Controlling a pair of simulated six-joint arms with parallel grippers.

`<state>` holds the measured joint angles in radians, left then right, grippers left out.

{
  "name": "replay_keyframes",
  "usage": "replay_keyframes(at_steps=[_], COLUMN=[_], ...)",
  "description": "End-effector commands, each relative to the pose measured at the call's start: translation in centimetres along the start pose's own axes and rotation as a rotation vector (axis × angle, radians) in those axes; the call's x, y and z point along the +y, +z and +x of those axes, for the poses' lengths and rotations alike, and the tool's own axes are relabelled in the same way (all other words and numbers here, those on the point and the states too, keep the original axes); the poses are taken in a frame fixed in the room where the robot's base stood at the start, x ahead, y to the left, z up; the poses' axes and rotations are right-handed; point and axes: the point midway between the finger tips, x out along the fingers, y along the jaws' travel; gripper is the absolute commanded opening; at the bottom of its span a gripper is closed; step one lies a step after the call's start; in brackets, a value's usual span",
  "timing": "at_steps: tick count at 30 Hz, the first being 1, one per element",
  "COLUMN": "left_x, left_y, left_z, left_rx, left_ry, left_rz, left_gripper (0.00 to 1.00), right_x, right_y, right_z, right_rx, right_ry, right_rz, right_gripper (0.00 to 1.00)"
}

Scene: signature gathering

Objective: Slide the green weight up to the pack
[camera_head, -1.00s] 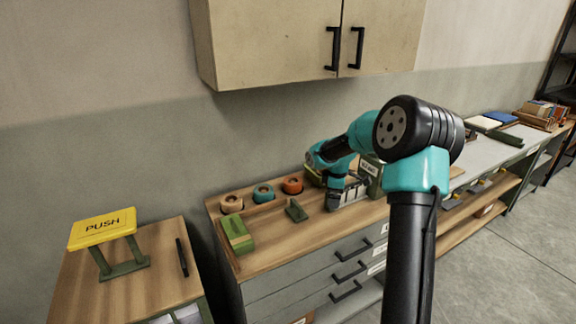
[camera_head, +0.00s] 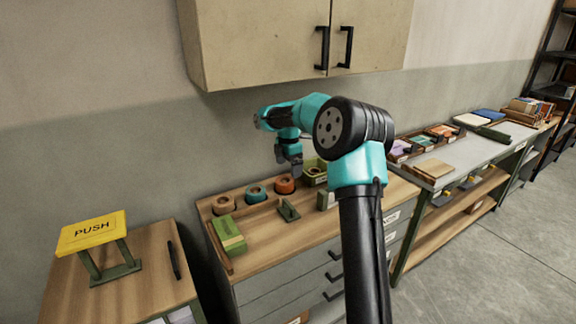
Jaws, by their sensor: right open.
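A small dark green piece with an upright part, likely the green weight (camera_head: 288,210), stands on the wooden cabinet top (camera_head: 265,253), just in front of the tape rolls. A green block with a pale band, which may be the pack (camera_head: 229,235), lies to its left near the top's left edge, apart from it. My right gripper (camera_head: 293,169) is open and empty, pointing down above the back of the top, behind the weight and near the orange roll. Its fingertips show small. My left gripper is not in view.
A tan roll (camera_head: 223,204), a teal roll (camera_head: 256,192) and an orange roll (camera_head: 285,184) sit along the back. A green box (camera_head: 314,172) stands to their right. A yellow PUSH sign (camera_head: 92,231) stands on the left table. A wall cupboard (camera_head: 285,45) hangs above.

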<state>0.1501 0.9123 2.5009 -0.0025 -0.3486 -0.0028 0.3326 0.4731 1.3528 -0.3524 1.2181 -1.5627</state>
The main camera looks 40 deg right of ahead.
Motion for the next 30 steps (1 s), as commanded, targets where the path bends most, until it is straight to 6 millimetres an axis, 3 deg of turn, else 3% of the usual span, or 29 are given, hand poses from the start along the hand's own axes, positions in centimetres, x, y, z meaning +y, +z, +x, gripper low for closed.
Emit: replay_keyframes(at_steps=[8,30], left_x=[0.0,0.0], left_y=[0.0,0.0], left_z=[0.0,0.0], left_rx=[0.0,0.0], left_ry=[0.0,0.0], left_rz=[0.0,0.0], left_gripper=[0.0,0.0], right_x=[-0.1,-0.1], right_y=[0.0,0.0], right_z=[2.0,13.3], right_rx=[0.0,0.0], right_ry=[-0.003,-0.003], right_rz=[0.001,0.001], right_gripper=[1.0,1.0])
